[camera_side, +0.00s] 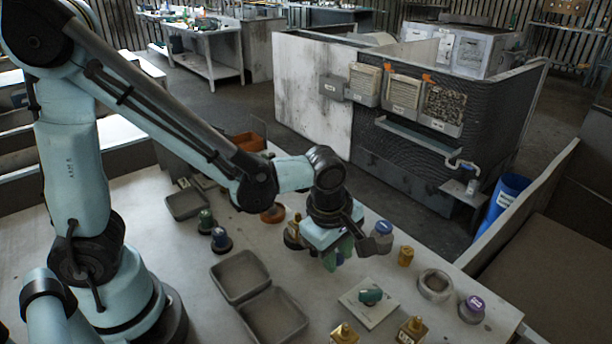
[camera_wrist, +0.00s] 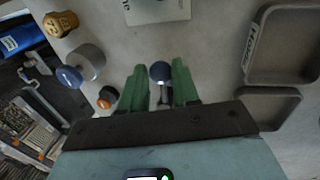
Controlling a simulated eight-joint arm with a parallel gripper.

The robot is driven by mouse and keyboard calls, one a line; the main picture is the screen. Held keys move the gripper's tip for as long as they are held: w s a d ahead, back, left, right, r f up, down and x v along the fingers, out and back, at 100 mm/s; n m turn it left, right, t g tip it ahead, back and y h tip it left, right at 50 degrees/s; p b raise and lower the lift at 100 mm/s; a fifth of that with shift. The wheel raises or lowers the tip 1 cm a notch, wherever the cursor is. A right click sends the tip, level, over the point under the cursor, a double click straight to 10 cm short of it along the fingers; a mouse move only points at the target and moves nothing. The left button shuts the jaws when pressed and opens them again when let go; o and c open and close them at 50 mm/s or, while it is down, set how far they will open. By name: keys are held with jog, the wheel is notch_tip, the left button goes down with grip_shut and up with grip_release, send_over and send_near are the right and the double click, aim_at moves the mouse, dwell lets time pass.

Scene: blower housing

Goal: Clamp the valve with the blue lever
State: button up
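My gripper (camera_side: 338,254) points down over the bench, right of the grey trays. In the wrist view its two green fingers (camera_wrist: 158,80) are apart. A round dark blue part (camera_wrist: 160,72) sits between the fingertips, with little room on either side; I cannot tell whether they touch it. It may be the blue lever of the valve, but its shape is not clear. In the side view only a bit of blue shows below the fingers, and the valve body is hidden. A dark grey piece shows below the blue part in the wrist view.
A jar with a blue lid (camera_side: 383,236) stands close right of my gripper. Two grey trays (camera_side: 240,276) lie left.

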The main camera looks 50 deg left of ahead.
jog(key=o, duration=0.4)
jog(key=shift+c, duration=0.2)
notch_tip(320, 180, up, 12)
jog(key=s, duration=0.2)
jog(key=shift+s, duration=0.15)
dwell(0.4)
jog(key=s+a+f+m+t, duration=0.2)
jog(key=a+m+t, duration=0.3)
jog(key=a+m, duration=0.5)
jog(key=m, duration=0.8)
jog(key=shift+a, duration=0.2)
